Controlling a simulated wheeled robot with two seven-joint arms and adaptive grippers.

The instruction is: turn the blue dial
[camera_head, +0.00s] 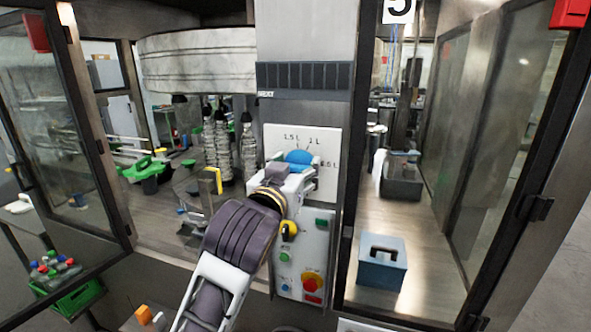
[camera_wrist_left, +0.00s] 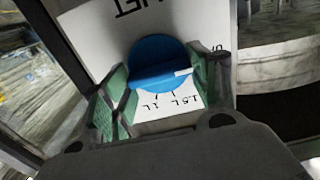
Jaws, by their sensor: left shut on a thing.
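The blue dial (camera_head: 298,157) sits on a white panel (camera_head: 326,142) marked 1.5 L, 1 L and .5 L on the machine's front column. In the left wrist view the dial (camera_wrist_left: 158,62) is a round blue knob with a raised grip bar and a white pointer mark at one end. My left gripper (camera_head: 290,168) is at the panel, with its green-padded fingers (camera_wrist_left: 158,85) on either side of the dial, shut on it. The gripper covers the lower part of the dial in the head view. My right gripper is not in view.
Below the dial is a control panel (camera_head: 318,245) with green buttons and a red-and-yellow emergency stop (camera_head: 312,282). Glass doors (camera_head: 62,120) stand at both sides. A blue-grey box (camera_head: 382,263) stands on the right-hand surface.

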